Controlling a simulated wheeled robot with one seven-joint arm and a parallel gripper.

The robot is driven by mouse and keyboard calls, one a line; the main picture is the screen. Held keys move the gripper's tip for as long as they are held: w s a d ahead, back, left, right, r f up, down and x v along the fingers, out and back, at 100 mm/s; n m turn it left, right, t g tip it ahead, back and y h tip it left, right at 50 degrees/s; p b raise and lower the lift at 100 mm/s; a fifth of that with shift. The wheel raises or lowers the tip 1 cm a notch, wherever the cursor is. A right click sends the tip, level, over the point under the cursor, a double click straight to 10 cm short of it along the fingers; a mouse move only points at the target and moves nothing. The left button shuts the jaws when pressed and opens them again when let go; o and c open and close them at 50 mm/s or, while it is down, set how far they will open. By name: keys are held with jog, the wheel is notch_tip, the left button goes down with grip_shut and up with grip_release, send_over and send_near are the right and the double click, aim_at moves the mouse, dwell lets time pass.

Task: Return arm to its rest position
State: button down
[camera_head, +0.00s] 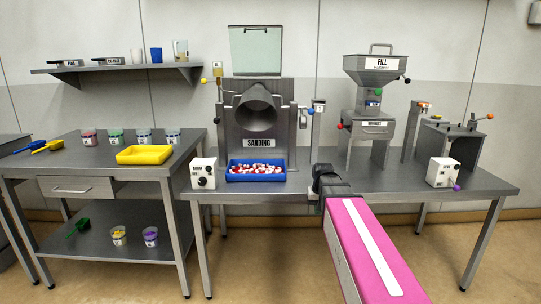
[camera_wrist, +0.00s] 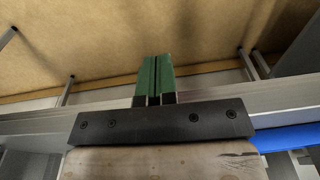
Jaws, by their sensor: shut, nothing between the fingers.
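My arm, with a pink forearm (camera_head: 370,245) and a white stripe, reaches from the lower right of the head view toward the front edge of the right-hand steel table (camera_head: 490,184). Its dark wrist end is at that edge; the fingers are hidden in the head view. In the wrist view my gripper (camera_wrist: 155,62) shows two green fingers side by side, closed together and holding nothing. The table's steel edge (camera_wrist: 270,102) crosses behind the fingers, with brown floor (camera_wrist: 100,45) beyond.
A blue tray (camera_head: 257,178) of red, white and blue pieces sits left of my wrist, below the sanding hood (camera_head: 257,110). The fill machine (camera_head: 372,120) and a white control box (camera_head: 443,172) stand to the right. Another steel table (camera_head: 90,160) stands left.

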jog(key=s+f+g, duration=0.1)
jog(key=s+f, duration=1.4)
jog(key=shift+a+f, duration=0.15)
jog(key=shift+f, duration=0.25)
